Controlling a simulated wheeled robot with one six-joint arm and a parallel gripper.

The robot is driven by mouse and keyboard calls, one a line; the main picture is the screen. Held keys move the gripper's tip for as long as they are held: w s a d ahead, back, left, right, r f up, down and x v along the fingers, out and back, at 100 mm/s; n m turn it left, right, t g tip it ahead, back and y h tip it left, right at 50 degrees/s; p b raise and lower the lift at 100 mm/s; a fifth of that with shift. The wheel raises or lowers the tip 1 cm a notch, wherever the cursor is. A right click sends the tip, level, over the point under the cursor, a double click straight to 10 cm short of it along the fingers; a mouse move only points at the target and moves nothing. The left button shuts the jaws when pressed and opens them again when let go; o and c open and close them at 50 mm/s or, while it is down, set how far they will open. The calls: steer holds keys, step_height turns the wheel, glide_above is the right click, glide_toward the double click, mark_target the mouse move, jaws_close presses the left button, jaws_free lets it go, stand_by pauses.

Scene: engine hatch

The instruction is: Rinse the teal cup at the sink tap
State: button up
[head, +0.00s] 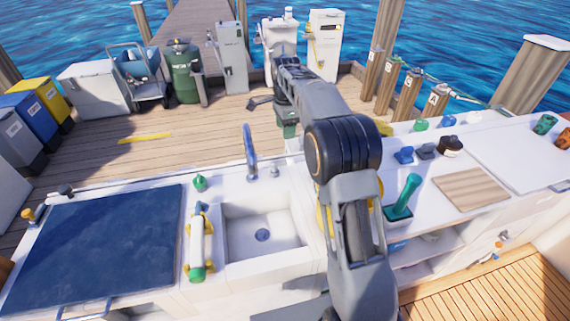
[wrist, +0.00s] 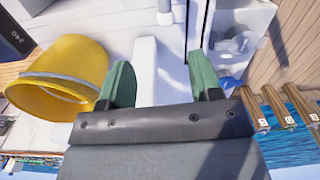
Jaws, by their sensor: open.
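A small dark green cup-like thing (head: 545,123) stands at the far right of the counter; it may be the teal cup, but it is too small to be sure. The white sink (head: 237,238) is empty apart from its drain, left of my arm. A blue tap (head: 250,152) rises behind it. My gripper (head: 288,128) is past the back edge of the counter, far from that cup. In the wrist view its green fingers (wrist: 162,78) are apart with nothing between them.
A yellow bucket (wrist: 60,78) is close beside my gripper in the wrist view. A teal-handled tool (head: 405,195) stands right of my arm. A wooden board (head: 470,188) and small coloured items are on the right counter. A blue mat (head: 100,245) lies left.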

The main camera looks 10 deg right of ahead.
mark_target(285, 160)
steer(key=shift+m, duration=0.4)
steer(key=f, duration=0.5)
steer(key=f+b, duration=0.1)
steer(key=f, duration=0.4)
steer(key=w+f, duration=0.1)
steer(key=f, duration=0.4)
jaws_close()
